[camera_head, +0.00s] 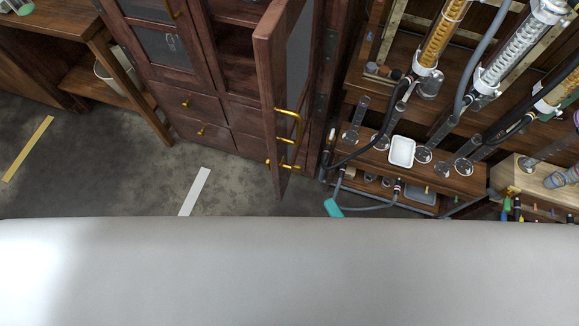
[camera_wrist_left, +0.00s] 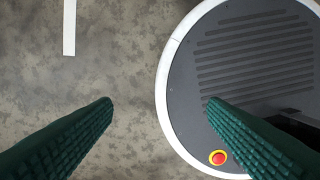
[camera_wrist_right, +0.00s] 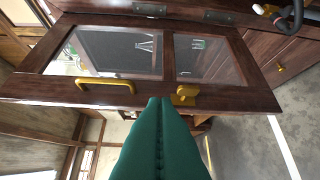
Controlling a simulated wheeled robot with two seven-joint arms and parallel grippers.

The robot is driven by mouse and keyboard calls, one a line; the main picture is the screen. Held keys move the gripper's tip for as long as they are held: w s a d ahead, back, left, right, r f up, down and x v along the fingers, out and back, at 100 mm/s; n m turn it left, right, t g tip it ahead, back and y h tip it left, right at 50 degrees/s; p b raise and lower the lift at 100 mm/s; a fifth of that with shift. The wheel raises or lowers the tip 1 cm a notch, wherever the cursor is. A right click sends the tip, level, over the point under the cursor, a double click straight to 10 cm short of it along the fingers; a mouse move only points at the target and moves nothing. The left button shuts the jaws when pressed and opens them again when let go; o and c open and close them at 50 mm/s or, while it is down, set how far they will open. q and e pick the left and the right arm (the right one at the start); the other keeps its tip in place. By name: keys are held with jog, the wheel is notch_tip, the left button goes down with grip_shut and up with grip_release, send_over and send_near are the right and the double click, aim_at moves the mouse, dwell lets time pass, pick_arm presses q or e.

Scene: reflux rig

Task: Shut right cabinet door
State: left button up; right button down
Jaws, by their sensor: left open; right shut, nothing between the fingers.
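The right cabinet door (camera_head: 265,100) stands swung open, a wooden frame with glass panes and a brass handle (camera_head: 298,127). In the right wrist view its handle (camera_wrist_right: 105,82) and a brass latch piece (camera_wrist_right: 184,95) show near the free edge. My right gripper (camera_wrist_right: 160,102) is shut and empty, its teal tip overlapping that edge between handle and latch; contact cannot be told. In the head view only the tip of my right gripper (camera_head: 333,207) shows, right of the door. My left gripper (camera_wrist_left: 158,102) is open and empty above the floor, out of the head view.
The cabinet's left door (camera_head: 165,45) looks closed, with drawers (camera_head: 195,105) below. A wooden bench with glassware, hoses and a white tray (camera_head: 402,151) stands right of the door. Grey floor (camera_head: 100,160) with a white strip (camera_head: 195,190) is clear at left.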

notch_tip(320, 180, up, 2)
jog(key=p, duration=0.3)
send_near(282, 145)
jog(key=w+d, duration=0.1)
jog(key=w, duration=0.3)
jog(key=a, duration=0.2)
jog(key=w+a+p, duration=0.1)
jog(key=shift+f+m, duration=0.3)
jog(key=shift+m, duration=0.1)
jog(key=shift+w+a+f, duration=0.1)
jog(key=shift+a, duration=0.25)
jog(key=shift+t, duration=0.3)
